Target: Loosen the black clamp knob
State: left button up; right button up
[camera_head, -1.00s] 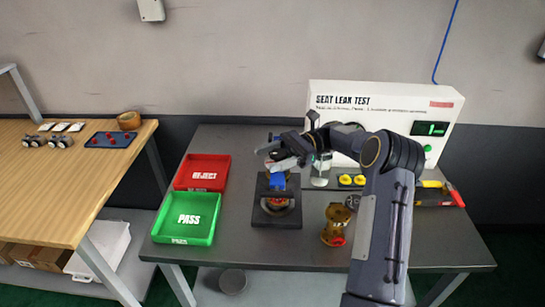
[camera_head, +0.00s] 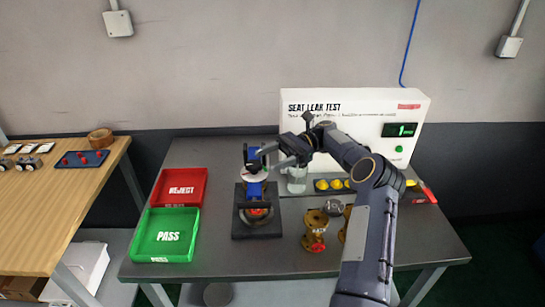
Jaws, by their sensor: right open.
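A clamp fixture with a black base (camera_head: 257,231) stands near the middle of the grey bench. A blue part (camera_head: 256,190) and a pale round disc sit above the base, with a red part low in the middle. My right gripper (camera_head: 270,156) is open beside the fixture's top, just right of the black upright. Contact cannot be told. The gripper partly covers the fixture's top. My left gripper is not in view.
A red REJECT tray (camera_head: 205,188) and a green PASS tray (camera_head: 197,236) lie left of the fixture. Brass valves (camera_head: 315,230) stand to its right, near my forearm. The white SEAT LEAK TEST box (camera_head: 355,105) stands behind. The bench front is mostly clear.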

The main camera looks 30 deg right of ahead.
jog(key=a+r+n+h, duration=0.1)
jog(key=a, duration=0.1)
jog(key=a+n+g+h+p, duration=0.1)
jog(key=a, duration=0.1)
jog(key=a+r+n+h, duration=0.1)
jog(key=a+h, duration=0.1)
jog(key=shift+a+r+p, duration=0.15)
jog(key=shift+r+p, duration=0.15)
jog(key=s+a+r+n+h+p, duration=0.2)
jog(key=a+r+n+h, duration=0.15)
jog(key=n+h, duration=0.2)
notch_tip(320, 180, up, 4)
jog(key=n+t+h+p, duration=0.1)
jog(key=n+h+p, duration=0.2)
jog(key=n+h, duration=0.4)
send_over(254, 163)
jog(key=shift+s+a+f+m+h, duration=0.15)
jog(key=shift+a+m+h, duration=0.1)
jog(key=shift+m+h, duration=0.4)
jog(key=shift+d, duration=0.15)
notch_tip(254, 163, down, 8)
jog(key=shift+r, duration=0.25)
jog(key=c, duration=1)
jog(key=shift+o, duration=0.2)
